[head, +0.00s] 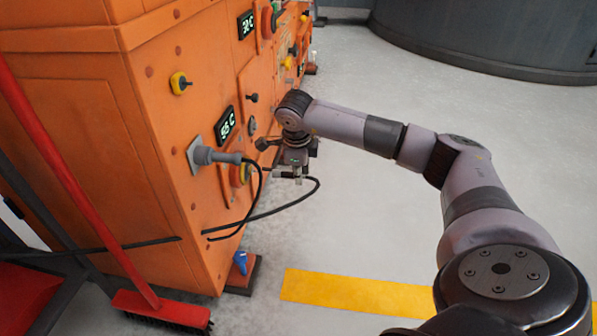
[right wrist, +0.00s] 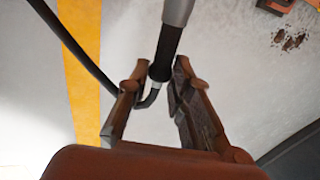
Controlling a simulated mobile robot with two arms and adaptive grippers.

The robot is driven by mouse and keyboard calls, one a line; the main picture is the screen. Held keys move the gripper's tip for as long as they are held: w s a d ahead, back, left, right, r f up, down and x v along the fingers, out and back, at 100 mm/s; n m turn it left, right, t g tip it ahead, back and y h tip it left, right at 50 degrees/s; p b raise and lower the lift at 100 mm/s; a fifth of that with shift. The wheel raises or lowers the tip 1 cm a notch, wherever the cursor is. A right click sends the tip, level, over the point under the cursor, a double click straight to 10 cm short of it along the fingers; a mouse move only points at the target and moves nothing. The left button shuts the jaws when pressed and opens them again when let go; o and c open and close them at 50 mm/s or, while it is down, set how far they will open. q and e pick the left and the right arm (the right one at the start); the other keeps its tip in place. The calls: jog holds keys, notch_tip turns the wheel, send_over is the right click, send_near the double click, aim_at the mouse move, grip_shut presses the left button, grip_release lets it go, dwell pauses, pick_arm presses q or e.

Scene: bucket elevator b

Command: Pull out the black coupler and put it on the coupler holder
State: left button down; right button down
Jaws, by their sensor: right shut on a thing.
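My right gripper (head: 292,170) is beside the orange machine's front, low over the floor. In the right wrist view its two fingers (right wrist: 156,84) are shut on the black coupler (right wrist: 168,48), which has a grey end at the top and a black cable at its lower end. In the head view the coupler (head: 286,175) is small and partly hidden at the gripper. A grey plug (head: 212,156) with its own black cable sits in a socket on the machine. I cannot make out the coupler holder for sure. My left gripper is out of view.
The orange machine (head: 80,95) fills the left, with displays and yellow and red knobs. A red broom (head: 88,190) leans in front of it. Black cables (head: 285,206) loop from its side. The grey floor (head: 370,215) at right is clear, with a yellow stripe (head: 345,292).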

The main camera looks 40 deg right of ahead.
jog(key=shift+s+d+p, duration=0.45)
jog(key=shift+s+d, duration=0.85)
jog(key=shift+s, duration=0.25)
